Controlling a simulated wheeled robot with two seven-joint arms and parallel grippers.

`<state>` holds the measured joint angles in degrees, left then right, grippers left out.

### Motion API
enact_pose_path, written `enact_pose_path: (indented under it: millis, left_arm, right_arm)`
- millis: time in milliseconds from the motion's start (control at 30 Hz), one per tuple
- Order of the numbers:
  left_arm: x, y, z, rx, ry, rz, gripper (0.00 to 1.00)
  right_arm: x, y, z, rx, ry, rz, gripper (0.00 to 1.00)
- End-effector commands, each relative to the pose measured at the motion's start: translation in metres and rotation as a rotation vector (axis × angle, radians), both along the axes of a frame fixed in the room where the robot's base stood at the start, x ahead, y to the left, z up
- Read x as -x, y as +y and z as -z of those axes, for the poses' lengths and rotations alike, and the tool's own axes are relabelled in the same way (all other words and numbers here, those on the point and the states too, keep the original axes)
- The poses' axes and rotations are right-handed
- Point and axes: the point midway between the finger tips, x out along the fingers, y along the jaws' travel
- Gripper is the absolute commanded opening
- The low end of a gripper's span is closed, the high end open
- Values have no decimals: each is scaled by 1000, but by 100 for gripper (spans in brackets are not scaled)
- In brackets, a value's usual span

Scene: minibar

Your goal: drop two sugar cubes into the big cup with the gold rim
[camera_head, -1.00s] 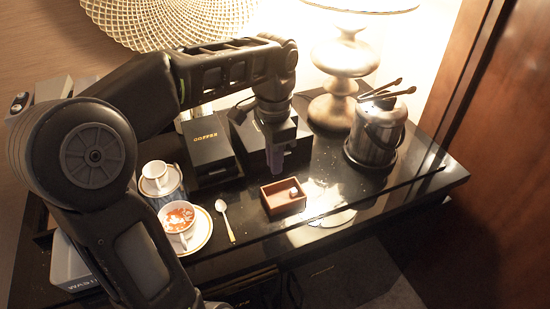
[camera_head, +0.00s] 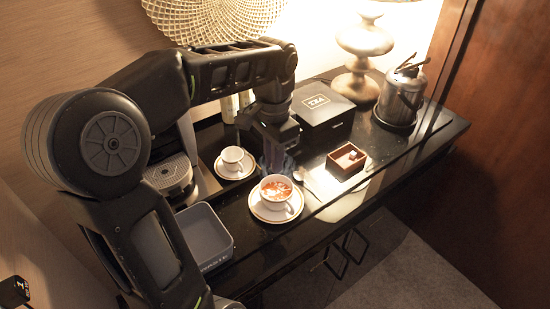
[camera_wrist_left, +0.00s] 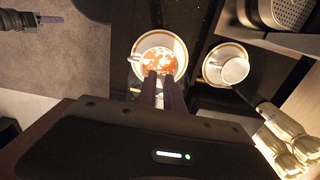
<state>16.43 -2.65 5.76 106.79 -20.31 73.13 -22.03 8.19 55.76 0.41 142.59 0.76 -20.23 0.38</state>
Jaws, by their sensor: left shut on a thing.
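The big cup with the gold rim (camera_head: 276,196) stands upright on its saucer (camera_head: 260,213), holding a reddish-brown drink with a pale pattern. It also shows in the left wrist view (camera_wrist_left: 144,45). My left gripper (camera_head: 277,166) is just above and behind this cup; in the left wrist view its fingertips (camera_wrist_left: 161,75) overlap the cup's near side. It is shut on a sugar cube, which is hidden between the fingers. One white sugar cube (camera_head: 352,154) shows in the wooden box (camera_head: 346,170). My right gripper (camera_wrist_left: 45,20) seems to show at the upper left of the wrist view, its jaws unclear.
A smaller white cup (camera_head: 233,157) on a saucer stands behind and left of the big cup. A spoon (camera_head: 306,183) lies to the right. A grey bin (camera_head: 203,240), a black tea box (camera_head: 322,111) and a metal ice bucket (camera_head: 400,98) surround the area.

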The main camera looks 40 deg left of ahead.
Motion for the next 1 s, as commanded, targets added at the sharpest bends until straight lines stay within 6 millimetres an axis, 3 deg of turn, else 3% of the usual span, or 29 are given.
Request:
enact_pose_path:
  millis: [467,1000]
  left_arm:
    - [0,0,3,-1,-1,-13,0]
    - [0,0,46,0,-1,-12,0]
  right_arm:
    - [0,0,2,-1,-1,0,0]
    - [-4,2,34,-9,-15,-4,0]
